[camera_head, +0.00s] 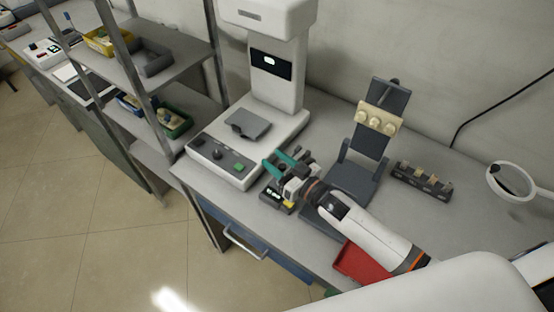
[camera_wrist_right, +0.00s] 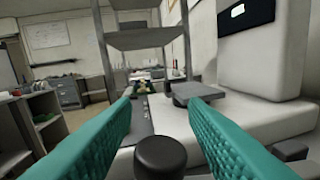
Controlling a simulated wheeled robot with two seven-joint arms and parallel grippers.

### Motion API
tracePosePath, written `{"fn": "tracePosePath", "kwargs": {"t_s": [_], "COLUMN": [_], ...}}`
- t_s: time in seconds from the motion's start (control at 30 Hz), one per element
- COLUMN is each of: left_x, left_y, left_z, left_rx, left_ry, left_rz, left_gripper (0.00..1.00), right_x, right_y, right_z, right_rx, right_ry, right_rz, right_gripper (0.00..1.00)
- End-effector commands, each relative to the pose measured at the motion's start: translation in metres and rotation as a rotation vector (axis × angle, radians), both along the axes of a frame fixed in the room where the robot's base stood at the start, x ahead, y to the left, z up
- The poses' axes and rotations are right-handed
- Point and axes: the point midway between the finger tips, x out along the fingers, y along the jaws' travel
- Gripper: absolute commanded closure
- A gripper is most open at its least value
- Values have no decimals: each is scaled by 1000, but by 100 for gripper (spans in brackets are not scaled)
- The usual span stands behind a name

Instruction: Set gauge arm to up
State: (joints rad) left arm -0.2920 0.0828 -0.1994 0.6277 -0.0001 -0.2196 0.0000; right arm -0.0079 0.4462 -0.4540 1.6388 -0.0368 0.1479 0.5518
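No part is clearly marked as the gauge arm, so I cannot tell which one it is. A white machine (camera_head: 288,75) with a dark screen stands at the back of the bench, with a grey plate (camera_head: 248,124) and a front panel (camera_head: 222,160). A grey stand (camera_head: 371,140) with a tan block (camera_head: 379,119) is to its right. My right gripper (camera_head: 273,159), with teal fingers, is open and empty just right of the panel. In the right wrist view a round black knob (camera_wrist_right: 160,155) shows low between the spread fingers; contact cannot be told. My left gripper is out of view.
A small dark device (camera_head: 275,198) with a yellow part lies below my right gripper. A red tray (camera_head: 362,263) is at the front edge. A dark block with several pegs (camera_head: 422,181) and a round magnifier (camera_head: 510,180) are at right. A shelf rack (camera_head: 165,70) stands left.

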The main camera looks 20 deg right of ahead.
Motion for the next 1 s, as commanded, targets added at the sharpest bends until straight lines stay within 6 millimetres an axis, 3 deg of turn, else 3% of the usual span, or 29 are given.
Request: {"fn": "tracePosePath", "kwargs": {"t_s": [0.27, 0.5, 1.0], "left_x": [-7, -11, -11], "left_y": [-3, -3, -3], "left_z": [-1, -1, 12], "left_rx": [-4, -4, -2], "left_ry": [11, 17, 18], "left_rz": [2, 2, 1], "left_gripper": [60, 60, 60], "right_x": [1, 1, 4], "right_y": [1, 0, -3], "right_z": [0, 0, 11], "right_rx": [0, 0, 53], "right_ry": [0, 0, 41], "right_rz": [0, 0, -1], "right_gripper": [62, 100, 100]}}
